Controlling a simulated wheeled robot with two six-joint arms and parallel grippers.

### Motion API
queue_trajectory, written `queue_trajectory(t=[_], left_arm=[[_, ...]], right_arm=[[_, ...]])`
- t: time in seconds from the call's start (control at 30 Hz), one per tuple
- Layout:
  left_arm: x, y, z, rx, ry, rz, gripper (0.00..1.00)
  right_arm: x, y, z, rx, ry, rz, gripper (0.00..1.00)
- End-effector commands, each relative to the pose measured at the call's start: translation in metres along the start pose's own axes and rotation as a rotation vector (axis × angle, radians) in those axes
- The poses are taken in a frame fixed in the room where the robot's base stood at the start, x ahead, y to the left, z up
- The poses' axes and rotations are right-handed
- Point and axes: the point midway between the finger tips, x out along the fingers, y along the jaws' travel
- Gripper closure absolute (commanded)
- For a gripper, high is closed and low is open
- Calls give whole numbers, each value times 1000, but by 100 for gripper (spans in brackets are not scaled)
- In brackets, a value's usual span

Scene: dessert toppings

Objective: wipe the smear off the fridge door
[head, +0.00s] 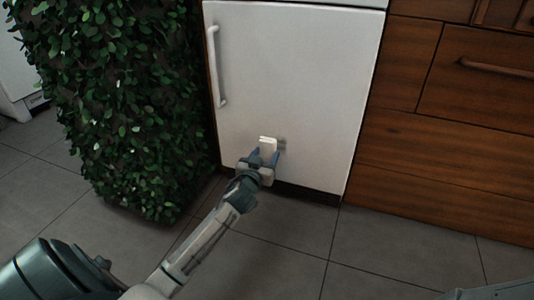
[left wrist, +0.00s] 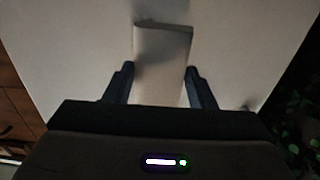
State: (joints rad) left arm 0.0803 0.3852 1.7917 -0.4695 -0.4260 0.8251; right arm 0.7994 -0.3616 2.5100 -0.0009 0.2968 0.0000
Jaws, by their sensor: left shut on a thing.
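The white fridge door (head: 300,70) fills the middle of the head view, with a white vertical handle (head: 217,68) near its left edge. My left gripper (head: 265,155) is low in front of the door and shut on a small white block (head: 268,144). The block also shows between the fingers (left wrist: 160,75) in the left wrist view (left wrist: 162,42). It is at or very near the door; I cannot tell if it touches. A greyish smear (head: 282,143) shows just right of the block; part of it may be hidden behind. My right gripper is not in view.
A leafy green hedge (head: 125,100) stands close on the left of the fridge. Wooden drawers (head: 450,120) with a bar handle stand on the right. The grey tiled floor (head: 390,250) in front is clear.

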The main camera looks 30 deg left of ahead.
Motion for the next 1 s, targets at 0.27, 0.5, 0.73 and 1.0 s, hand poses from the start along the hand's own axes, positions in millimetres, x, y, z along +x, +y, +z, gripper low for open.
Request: queue_trajectory(t=[0.27, 0.5, 0.73, 1.0], left_arm=[[-1, 0, 0, 0, 0, 0, 68], [-18, 0, 1, 1, -1, 0, 68], [-30, 0, 0, 1, 1, 0, 68], [-31, 2, -4, -1, 0, 2, 68]], right_arm=[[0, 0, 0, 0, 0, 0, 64], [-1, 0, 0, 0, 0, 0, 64], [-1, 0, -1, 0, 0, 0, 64], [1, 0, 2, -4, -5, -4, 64]])
